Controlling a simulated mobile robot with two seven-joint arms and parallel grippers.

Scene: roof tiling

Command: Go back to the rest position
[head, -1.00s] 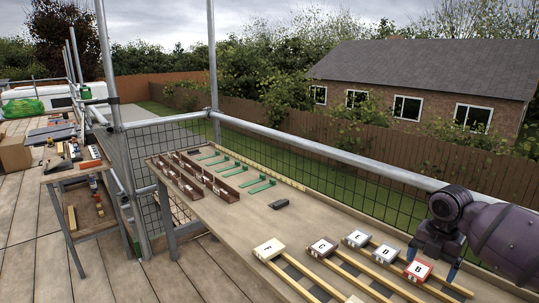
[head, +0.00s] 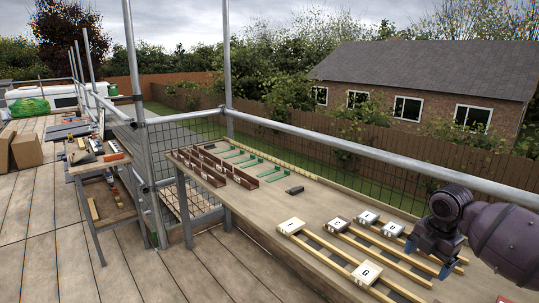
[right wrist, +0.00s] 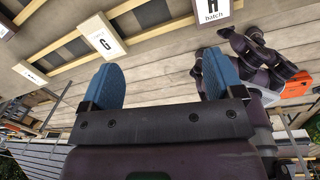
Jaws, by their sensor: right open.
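My right gripper (head: 430,262) is at the right of the head view, above the right end of the long bench (head: 255,208). Its two blue-tipped fingers stand apart with nothing between them. My left gripper is not seen.
Blocks C (head: 336,223) and D (head: 392,230) lie on the rails. A small dark object (head: 294,190), brown trays (head: 243,179) and green strips (head: 245,158) lie farther along. Scaffold rails (head: 350,158) run behind.

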